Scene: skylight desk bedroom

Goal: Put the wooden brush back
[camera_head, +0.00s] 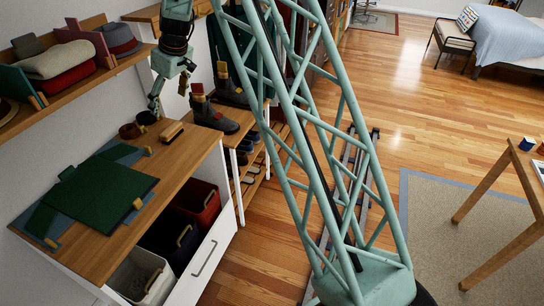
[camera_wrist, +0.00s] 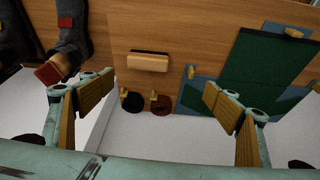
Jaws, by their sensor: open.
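The wooden brush (camera_head: 171,131), a tan block with a dark bristle edge, lies on the wooden top of the white cabinet (camera_head: 185,160). It also shows in the wrist view (camera_wrist: 148,62), upper middle, between the fingers' directions and beyond their tips. My gripper (camera_head: 169,93) is above the back of the cabinet top, apart from the brush. In the wrist view its two fingers (camera_wrist: 161,84) are spread wide with nothing between them.
A green folded cloth (camera_head: 98,193) covers the front left. Grey boots (camera_head: 207,112) stand on a rack to the right. A shelf (camera_head: 80,84) with folded clothes hangs on the wall. Open bins (camera_head: 140,276) sit below.

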